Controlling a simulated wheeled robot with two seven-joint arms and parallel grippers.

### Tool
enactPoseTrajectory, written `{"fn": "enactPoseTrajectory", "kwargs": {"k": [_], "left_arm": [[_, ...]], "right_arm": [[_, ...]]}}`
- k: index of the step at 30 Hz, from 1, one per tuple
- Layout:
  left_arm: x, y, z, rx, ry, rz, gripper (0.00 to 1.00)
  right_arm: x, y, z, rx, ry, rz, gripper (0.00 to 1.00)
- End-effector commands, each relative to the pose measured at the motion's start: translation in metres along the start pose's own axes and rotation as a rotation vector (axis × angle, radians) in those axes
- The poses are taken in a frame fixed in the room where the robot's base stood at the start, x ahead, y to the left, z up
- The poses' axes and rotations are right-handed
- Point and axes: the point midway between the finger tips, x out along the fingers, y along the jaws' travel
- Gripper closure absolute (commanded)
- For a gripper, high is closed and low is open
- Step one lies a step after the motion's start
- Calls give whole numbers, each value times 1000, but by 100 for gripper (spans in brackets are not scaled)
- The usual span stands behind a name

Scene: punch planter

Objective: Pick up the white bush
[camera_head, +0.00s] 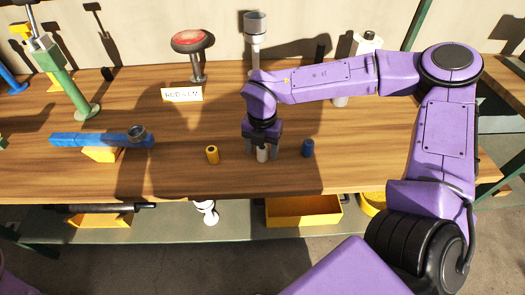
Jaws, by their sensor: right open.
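The white bush (262,154) is a small pale cylinder standing on the wooden workbench, between a yellow one and a blue one. My right gripper (262,151) points straight down over it, with its fingers open on either side of it. The gripper body hides the top of the white bush. I cannot tell whether the fingers touch it. My left gripper is not in view.
A yellow bush (212,155) stands just left of the gripper and a blue bush (307,148) just right. A sign (182,94) and a red-topped stand (190,42) are behind. A yellow bin (303,211) sits below the bench (180,181).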

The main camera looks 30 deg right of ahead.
Motion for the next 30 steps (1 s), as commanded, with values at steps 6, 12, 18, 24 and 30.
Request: {"fn": "enactPoseTrajectory", "kwargs": {"k": [6,12,18,24,30], "left_arm": [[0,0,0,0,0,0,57],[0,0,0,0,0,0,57],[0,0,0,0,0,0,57],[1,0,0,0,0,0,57],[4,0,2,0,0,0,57]], "right_arm": [[0,1,0,-1,0,0,70],[0,1,0,-1,0,0,97],[-2,1,0,-1,-1,0,97],[-28,2,1,-1,-4,5,97],[-88,2,1,0,-6,7,97]]}}
